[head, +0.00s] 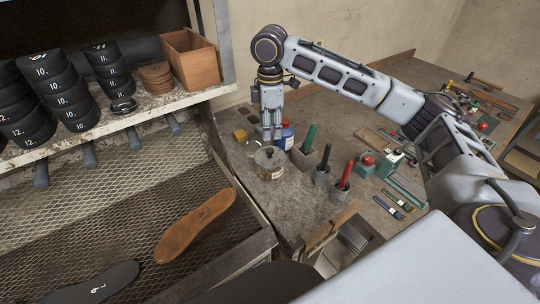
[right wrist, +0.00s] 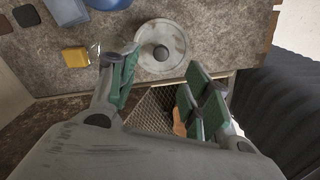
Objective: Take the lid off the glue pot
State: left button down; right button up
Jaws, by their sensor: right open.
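The glue pot (head: 270,172) is a squat grey can with a label, upright on the bench. Its round metal lid (head: 269,155) sits on top with a small dark knob at the centre. In the right wrist view the lid (right wrist: 160,42) shows from above, just beyond the fingertips. My right gripper (head: 271,136) points down over the bench, just behind and above the pot in the head view. In the right wrist view my right gripper (right wrist: 162,66) has its green-padded fingers apart with nothing between them. My left gripper is not in view.
A blue container (head: 285,137) stands close behind the pot, with a yellow block (head: 240,135) to its left. A green-handled tool (head: 309,138) and a red-handled tool (head: 344,174) stand in holders to the right. A mesh rack (head: 110,220) with soles lies left.

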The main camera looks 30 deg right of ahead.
aim_at(270, 149)
jog(key=shift+f, duration=2.25)
jog(key=shift+f, duration=0.1)
jog(key=shift+s+f+p, duration=0.1)
jog(key=shift+f+p, duration=0.25)
jog(key=shift+f, duration=2.2)
grip_shut()
jog(key=shift+r, duration=0.2)
jog(key=shift+r, duration=4.85)
